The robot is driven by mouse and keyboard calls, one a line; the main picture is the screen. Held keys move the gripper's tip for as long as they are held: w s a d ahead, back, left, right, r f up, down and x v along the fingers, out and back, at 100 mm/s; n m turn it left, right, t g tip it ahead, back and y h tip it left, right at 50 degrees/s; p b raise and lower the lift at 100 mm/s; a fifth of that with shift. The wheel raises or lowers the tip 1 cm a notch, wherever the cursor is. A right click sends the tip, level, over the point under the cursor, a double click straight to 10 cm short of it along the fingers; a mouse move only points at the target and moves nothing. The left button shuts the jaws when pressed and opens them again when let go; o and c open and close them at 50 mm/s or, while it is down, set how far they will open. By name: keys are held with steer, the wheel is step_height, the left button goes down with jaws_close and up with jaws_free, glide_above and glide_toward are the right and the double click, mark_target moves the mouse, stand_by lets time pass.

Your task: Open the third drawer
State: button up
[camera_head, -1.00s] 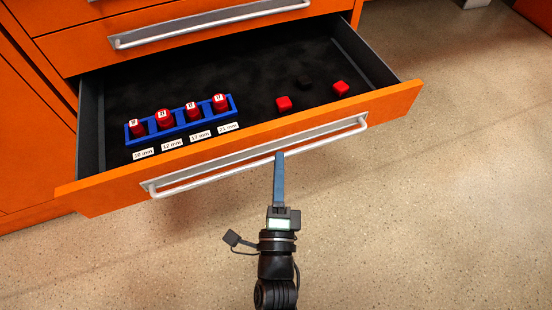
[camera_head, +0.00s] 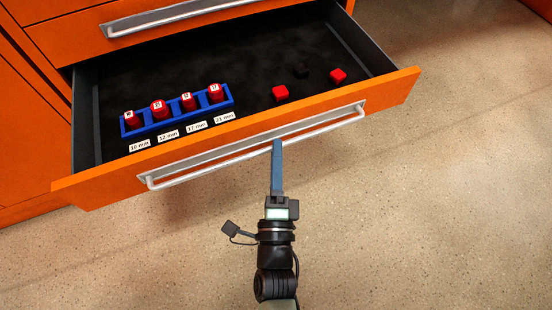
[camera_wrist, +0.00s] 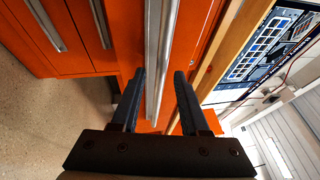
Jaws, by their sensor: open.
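An orange drawer (camera_head: 240,150) is pulled well out of the cabinet, its dark inside exposed. I cannot tell its number from the top in these views. Its long silver bar handle (camera_head: 190,178) runs across the front and shows upright in the wrist view (camera_wrist: 162,50). My gripper (camera_head: 277,146) is at the handle, right of its middle in the head view. In the wrist view my gripper (camera_wrist: 159,76) is open, with one dark finger on each side of the bar. Whether either finger touches it is unclear.
In the drawer, a blue rack (camera_head: 178,112) holds several red numbered pieces, with size labels in front. A shut drawer (camera_head: 130,45) is above. Speckled floor (camera_head: 440,200) is clear at right.

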steer(key=p+v, duration=0.3)
steer(key=v, duration=1)
